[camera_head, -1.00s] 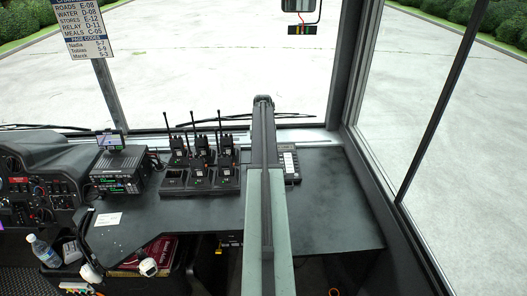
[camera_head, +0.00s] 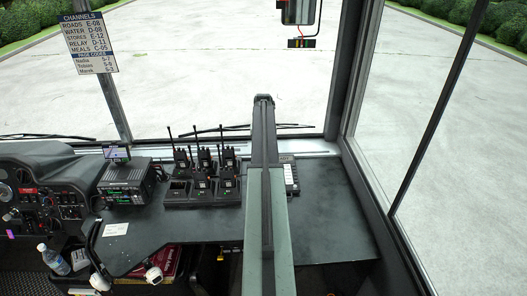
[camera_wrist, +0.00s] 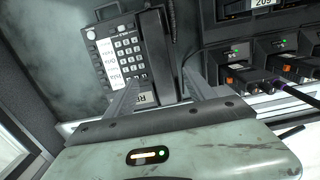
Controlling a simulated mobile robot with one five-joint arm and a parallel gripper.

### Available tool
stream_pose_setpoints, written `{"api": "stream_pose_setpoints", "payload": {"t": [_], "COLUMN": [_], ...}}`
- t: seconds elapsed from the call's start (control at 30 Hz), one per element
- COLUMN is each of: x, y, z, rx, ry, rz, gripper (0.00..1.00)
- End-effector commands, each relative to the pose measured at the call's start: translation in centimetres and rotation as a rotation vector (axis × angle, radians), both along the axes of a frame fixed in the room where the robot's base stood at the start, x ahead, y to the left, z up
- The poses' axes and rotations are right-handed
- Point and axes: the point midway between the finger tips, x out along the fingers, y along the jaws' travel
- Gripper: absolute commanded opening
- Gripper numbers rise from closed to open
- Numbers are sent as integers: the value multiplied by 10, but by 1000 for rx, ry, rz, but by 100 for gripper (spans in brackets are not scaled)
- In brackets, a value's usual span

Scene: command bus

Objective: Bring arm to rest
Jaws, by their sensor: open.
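My arm reaches straight out over the dark desk (camera_head: 335,205) in the head view, its far end near the windscreen. My gripper (camera_wrist: 162,82) shows in the wrist view, with its two fingers apart and nothing between them held. Beyond the fingers is a desk phone (camera_wrist: 103,52) with a keypad and a black handset (camera_wrist: 158,45). I cannot tell whether the fingers touch it. In the head view the phone (camera_head: 291,177) is partly hidden behind my arm.
Several handheld radios stand in a charger (camera_head: 187,197) left of my arm. A base radio (camera_head: 125,185) sits further left, beside the dashboard. A mirror (camera_head: 298,12) hangs above. The right window pillar (camera_head: 366,170) bounds the desk. The desk's right part is clear.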

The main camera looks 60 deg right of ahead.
Motion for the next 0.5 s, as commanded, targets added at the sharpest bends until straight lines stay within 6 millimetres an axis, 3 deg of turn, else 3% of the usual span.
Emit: {"api": "stream_pose_setpoints", "payload": {"t": [0.33, 0.5], "x": [0, -12], "y": [6, 60], "z": [-2, -17], "rx": [-6, -90], "ry": [11, 169], "rz": [16, 221], "gripper": [63, 63]}}
